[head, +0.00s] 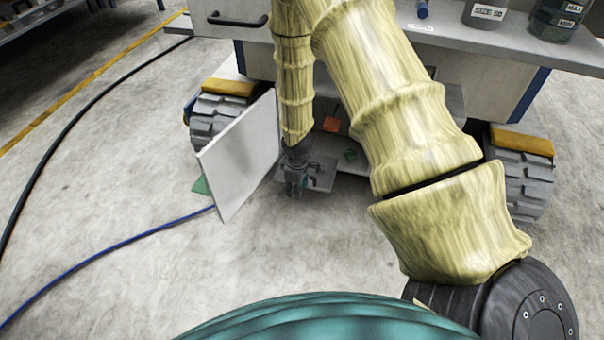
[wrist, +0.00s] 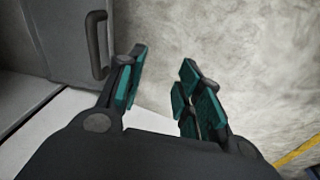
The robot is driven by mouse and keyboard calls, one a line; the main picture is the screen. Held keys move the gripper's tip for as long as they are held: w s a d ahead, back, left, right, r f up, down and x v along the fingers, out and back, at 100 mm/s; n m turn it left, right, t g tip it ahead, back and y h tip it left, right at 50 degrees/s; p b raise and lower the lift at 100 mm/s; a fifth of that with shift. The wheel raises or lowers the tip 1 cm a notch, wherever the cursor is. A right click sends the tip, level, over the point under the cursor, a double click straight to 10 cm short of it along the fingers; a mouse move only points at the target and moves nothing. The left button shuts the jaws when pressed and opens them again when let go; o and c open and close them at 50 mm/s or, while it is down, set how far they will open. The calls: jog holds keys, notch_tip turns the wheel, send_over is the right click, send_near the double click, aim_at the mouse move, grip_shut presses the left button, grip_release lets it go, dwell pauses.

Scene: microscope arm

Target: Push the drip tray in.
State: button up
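A grey flat piece, likely the drip tray (head: 322,177), sticks out low at the front of the cart, between its wheels. My arm hides part of it. My gripper (head: 296,190) points down beside the white open door panel and overlaps the tray's left part in the head view. I cannot tell whether it touches the tray. In the wrist view my gripper (wrist: 162,58) has its teal-padded fingers apart, with nothing between them. The tray cannot be made out in the wrist view.
The white door panel (head: 240,160) stands open just left of my gripper. The cart has a drawer handle (head: 237,20) and chunky wheels (head: 523,172). A green item (head: 350,155) and an orange one (head: 331,124) sit near the tray.

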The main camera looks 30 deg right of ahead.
jog(key=w+d+r+n+h, duration=0.1)
jog(key=w+d+r+n, duration=0.1)
jog(key=w+d+r, duration=0.35)
jog(key=shift+m, duration=0.3)
jog(key=f+b, duration=0.1)
jog(key=f, duration=0.2)
jog(key=w+d+f+b, duration=0.1)
jog(key=f+b, duration=0.1)
jog(key=f, duration=0.2)
jog(key=w+d+f+b, duration=0.1)
jog(key=f+b, duration=0.1)
jog(key=f, duration=0.2)
grip_shut()
